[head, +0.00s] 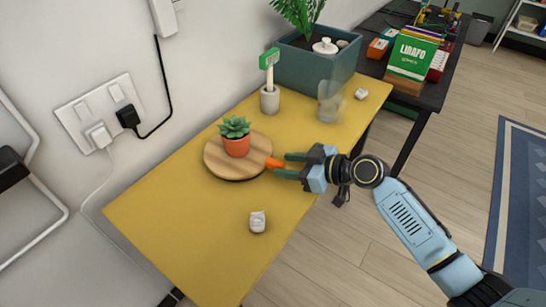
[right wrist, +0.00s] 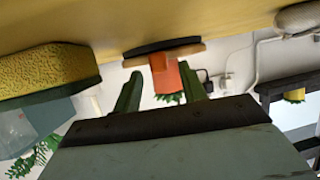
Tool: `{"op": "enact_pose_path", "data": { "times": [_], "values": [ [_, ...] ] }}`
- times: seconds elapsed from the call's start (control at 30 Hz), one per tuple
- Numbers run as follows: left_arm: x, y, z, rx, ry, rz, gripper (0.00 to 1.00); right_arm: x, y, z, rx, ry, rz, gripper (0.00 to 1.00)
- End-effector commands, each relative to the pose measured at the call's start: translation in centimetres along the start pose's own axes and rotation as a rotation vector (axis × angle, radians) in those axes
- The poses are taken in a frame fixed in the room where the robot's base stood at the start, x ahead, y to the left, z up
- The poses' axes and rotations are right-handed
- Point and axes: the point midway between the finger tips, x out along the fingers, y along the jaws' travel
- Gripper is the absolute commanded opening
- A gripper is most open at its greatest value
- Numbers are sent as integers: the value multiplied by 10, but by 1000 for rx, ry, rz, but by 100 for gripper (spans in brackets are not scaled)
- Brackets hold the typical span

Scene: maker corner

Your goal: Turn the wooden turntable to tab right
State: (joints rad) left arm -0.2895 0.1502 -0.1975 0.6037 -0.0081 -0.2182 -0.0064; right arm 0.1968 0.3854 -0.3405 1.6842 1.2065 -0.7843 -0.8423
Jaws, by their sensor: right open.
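The round wooden turntable (head: 215,160) lies on the yellow table and carries a succulent in an orange pot (head: 236,147). Its orange tab (head: 274,163) sticks out on the right side, toward my right gripper. My right gripper (head: 282,165) is open, with its green fingers reaching in from the right, one on each side of the tab's outer end. In the right wrist view, the turntable's edge (right wrist: 185,49) appears upside down, with orange between the open fingers (right wrist: 160,93). I cannot tell whether either finger touches the tab. My left gripper is out of view.
On the yellow table (head: 165,230), a small whitish object (head: 258,222) lies in front. A grey pot with a green label (head: 270,98), a translucent cup (head: 330,103) and a teal planter (head: 312,70) stand behind. The wall with outlets (head: 100,110) borders the left.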

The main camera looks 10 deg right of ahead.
Motion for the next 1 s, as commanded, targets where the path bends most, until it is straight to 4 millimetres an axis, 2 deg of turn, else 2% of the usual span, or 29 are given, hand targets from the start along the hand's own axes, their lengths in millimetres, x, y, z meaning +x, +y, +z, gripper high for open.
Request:
{"op": "enact_pose_path", "data": {
  "times": [0.2, 0.57, 0.9, 1.0],
  "values": [
    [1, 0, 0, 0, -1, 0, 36, 16, -4, 4, 4, 0, 11, 42],
    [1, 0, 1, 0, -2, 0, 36, 19, -5, 5, 4, -1, 13, 42],
    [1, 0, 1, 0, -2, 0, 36, 19, -5, 5, 4, -1, 13, 0],
    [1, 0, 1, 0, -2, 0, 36, 19, -5, 5, 4, -1, 13, 0]
  ]
}}
